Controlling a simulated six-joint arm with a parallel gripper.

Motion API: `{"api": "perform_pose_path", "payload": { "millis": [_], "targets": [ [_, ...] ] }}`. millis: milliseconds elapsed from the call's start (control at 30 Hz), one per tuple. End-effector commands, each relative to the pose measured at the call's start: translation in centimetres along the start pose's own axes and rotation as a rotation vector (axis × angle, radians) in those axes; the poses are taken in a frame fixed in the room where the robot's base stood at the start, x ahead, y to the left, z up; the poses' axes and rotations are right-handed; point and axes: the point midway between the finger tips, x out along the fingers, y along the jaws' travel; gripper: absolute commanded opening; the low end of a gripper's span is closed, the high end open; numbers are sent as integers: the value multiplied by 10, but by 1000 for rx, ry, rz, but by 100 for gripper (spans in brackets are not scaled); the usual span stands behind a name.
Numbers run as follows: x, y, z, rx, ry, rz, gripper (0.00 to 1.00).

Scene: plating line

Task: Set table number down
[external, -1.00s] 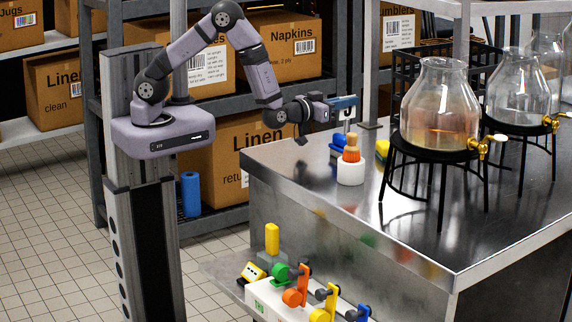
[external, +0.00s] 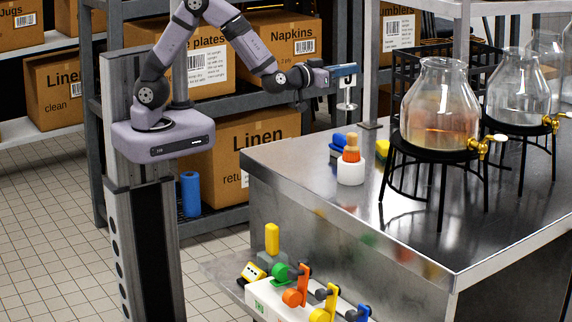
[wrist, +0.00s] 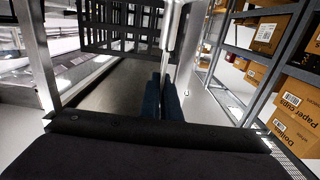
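My gripper (external: 343,75) is raised above the far left part of the steel counter (external: 300,160), pointing right. Its blue fingers are closed on the table number (external: 346,106), a small pale stand with a thin stem and a flat base. The stand hangs upright below the fingers, clear of the counter; its number is too small to read.
A black crate (external: 415,75) is behind. Glass dispensers (external: 437,105) on black stands fill the right. The front counter is clear.

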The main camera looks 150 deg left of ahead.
Motion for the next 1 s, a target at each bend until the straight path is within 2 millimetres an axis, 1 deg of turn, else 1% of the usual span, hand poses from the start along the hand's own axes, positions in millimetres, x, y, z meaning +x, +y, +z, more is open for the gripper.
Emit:
{"api": "perform_pose_path", "payload": {
  "millis": [67,167,267,367,400,467,500,567,600,667,733,800,867,933,1000],
  "targets": [
    [-1,3,-4,-1,2,6,0],
    [-6,13,-9,-1,2,26,0],
    [-16,32,-16,0,1,63,0],
    [-32,58,-23,2,0,118,0],
    [-40,70,-25,2,0,144,0],
    [-53,87,-26,4,-2,182,0],
    [-62,98,-26,5,-3,209,0],
    [-78,112,-22,6,-3,248,0],
    [-89,119,-16,9,-4,270,0],
    [-106,127,-10,9,-4,300,0],
    [-125,132,0,9,-4,327,0],
    [-144,130,10,10,-5,340,0],
    [-159,122,18,12,-4,339,0],
    [-172,107,26,11,-2,320,0],
    [-179,86,32,8,-1,283,0]
  ]
}}
